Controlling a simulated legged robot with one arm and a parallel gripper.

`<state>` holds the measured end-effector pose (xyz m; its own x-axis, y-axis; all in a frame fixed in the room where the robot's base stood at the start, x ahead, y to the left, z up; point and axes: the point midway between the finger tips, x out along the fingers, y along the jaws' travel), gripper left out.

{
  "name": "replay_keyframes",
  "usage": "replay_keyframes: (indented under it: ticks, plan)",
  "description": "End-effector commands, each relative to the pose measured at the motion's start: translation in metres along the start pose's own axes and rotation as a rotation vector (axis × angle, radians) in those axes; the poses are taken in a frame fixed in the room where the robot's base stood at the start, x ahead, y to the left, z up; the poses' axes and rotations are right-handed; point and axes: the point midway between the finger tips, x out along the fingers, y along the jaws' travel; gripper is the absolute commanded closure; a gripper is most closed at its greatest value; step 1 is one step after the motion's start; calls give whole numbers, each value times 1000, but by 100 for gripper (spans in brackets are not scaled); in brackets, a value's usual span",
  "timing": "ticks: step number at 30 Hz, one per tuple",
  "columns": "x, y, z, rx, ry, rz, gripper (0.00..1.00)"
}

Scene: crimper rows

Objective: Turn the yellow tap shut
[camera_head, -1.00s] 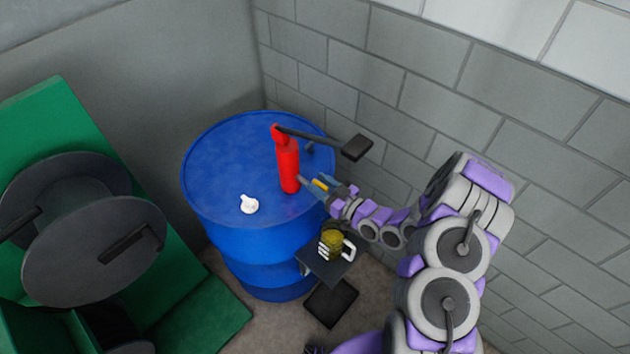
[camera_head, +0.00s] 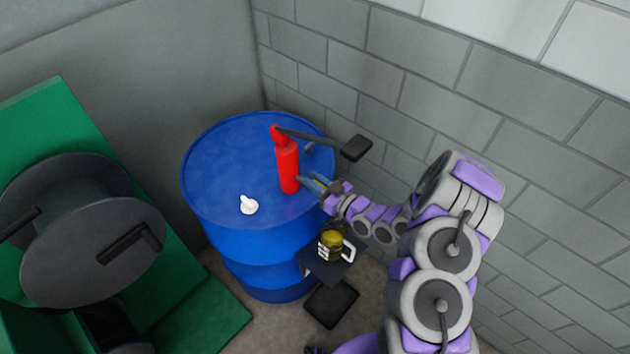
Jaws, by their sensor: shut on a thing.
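A red upright pump body (camera_head: 288,168) stands on the blue drum (camera_head: 225,165), with a dark lever and block at its top. A short spout (camera_head: 300,178) leaves its lower right side. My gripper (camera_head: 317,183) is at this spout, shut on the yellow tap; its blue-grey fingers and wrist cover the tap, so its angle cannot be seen. A clear mug (camera_head: 332,240) with yellow liquid and a pale handle sits below my gripper.
The mug stands on a dark shelf (camera_head: 318,268) beside the drum. A white cap (camera_head: 248,204) is on the drum top. A green stand with a dark reel (camera_head: 95,240) is at left. A grey block wall (camera_head: 430,90) is close behind my arm.

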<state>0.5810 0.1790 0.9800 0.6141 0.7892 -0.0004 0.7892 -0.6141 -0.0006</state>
Motion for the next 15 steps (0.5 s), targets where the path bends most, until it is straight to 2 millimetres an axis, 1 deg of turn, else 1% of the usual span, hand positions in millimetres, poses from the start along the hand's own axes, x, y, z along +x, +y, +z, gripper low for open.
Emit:
replay_keyframes:
  ticks: [10,15]
  plan:
    - [0,0,0,1,1,9,100]
    - [0,1,0,1,1,56,100]
